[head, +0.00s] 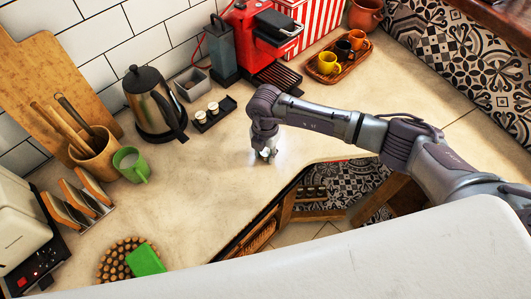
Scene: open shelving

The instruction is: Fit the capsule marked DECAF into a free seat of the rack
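A small dark rack (225,108) lies on the counter left of centre. Two pale capsules (213,107) sit in it; any lettering on them is too small to read. I cannot make out which capsule is marked DECAF. My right gripper (265,157) points down at the counter, to the right of and nearer than the rack, apart from it. Its fingers are small and bright, and I cannot tell whether they hold anything. My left gripper is not in view.
A kettle (150,98) and a grey box (191,84) stand left of and behind the rack. A red coffee machine (255,40) stands behind it. A tray with cups (338,62) is at the back right.

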